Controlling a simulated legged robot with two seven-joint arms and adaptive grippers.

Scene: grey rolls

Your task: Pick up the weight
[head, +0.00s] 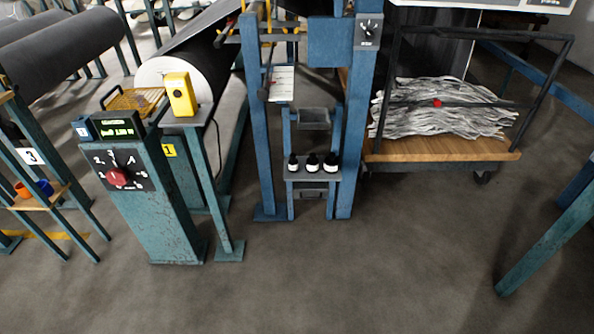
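Three small dark objects with white parts stand in a row on a small shelf of the blue frame: a left one (293,164), a middle one (312,163) and a right one (331,163). They look like weights or small bottles; I cannot tell for sure which. They stand upright and apart. Neither of my grippers shows in the head view, and nothing is seen touching these objects.
The blue frame (356,130) stands on grey floor (330,275) that is clear in front. A teal console (157,210) with a red knob and a yellow box (180,94) are at left. A wooden cart (440,150) with grey strips stands right. Large dark rolls (70,45) lie behind.

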